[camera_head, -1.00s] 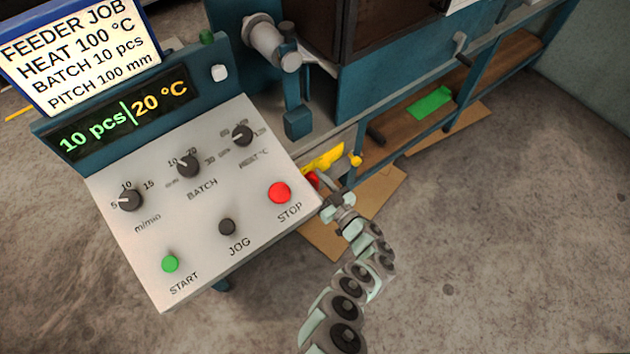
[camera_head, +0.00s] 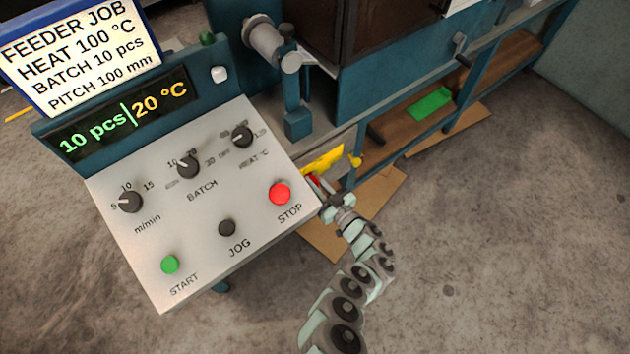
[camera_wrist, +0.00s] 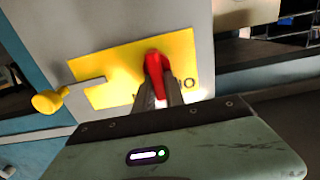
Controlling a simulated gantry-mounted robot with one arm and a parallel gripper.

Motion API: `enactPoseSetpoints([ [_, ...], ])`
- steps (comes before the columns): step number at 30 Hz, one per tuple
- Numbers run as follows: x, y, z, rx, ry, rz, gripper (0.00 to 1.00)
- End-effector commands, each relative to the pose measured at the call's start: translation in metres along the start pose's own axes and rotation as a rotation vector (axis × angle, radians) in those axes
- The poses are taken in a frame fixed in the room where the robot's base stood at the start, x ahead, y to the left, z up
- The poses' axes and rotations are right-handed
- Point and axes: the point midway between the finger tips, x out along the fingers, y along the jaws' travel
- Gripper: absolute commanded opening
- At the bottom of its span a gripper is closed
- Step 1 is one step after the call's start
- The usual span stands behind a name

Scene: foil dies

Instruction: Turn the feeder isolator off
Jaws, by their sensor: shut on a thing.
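The feeder isolator is a red handle (camera_wrist: 154,72) on a yellow plate (camera_wrist: 118,70), fixed to a grey panel. In the wrist view my gripper (camera_wrist: 160,84) is shut on the red handle, one dark finger on each side of it. A mark like "IO" shows on the plate just right of the handle. In the head view my gripper (camera_head: 326,197) is at the panel behind the console's right edge. There the yellow plate (camera_head: 323,160) shows above it, with only a sliver of red visible.
A yellow knob on an arm (camera_wrist: 48,101) sticks out left of the plate. The sloping console (camera_head: 190,220) with dials, START, JOG and red STOP buttons is left of my gripper. Cardboard (camera_head: 370,210) lies on the floor below. Open floor is at the right.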

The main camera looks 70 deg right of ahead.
Motion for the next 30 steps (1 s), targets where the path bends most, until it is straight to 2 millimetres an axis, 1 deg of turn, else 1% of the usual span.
enactPoseSetpoints([
  [5,0.0,0.0,-0.001,-0.018,0.0,0.0,0.0],
  [11,-0.001,-0.002,-0.001,-0.099,-0.001,0.0,0.0],
  [17,-0.001,-0.005,-0.001,-0.251,-0.001,-0.001,0.0],
  [30,-0.001,-0.012,0.004,-0.667,-0.001,0.0,0.0],
])
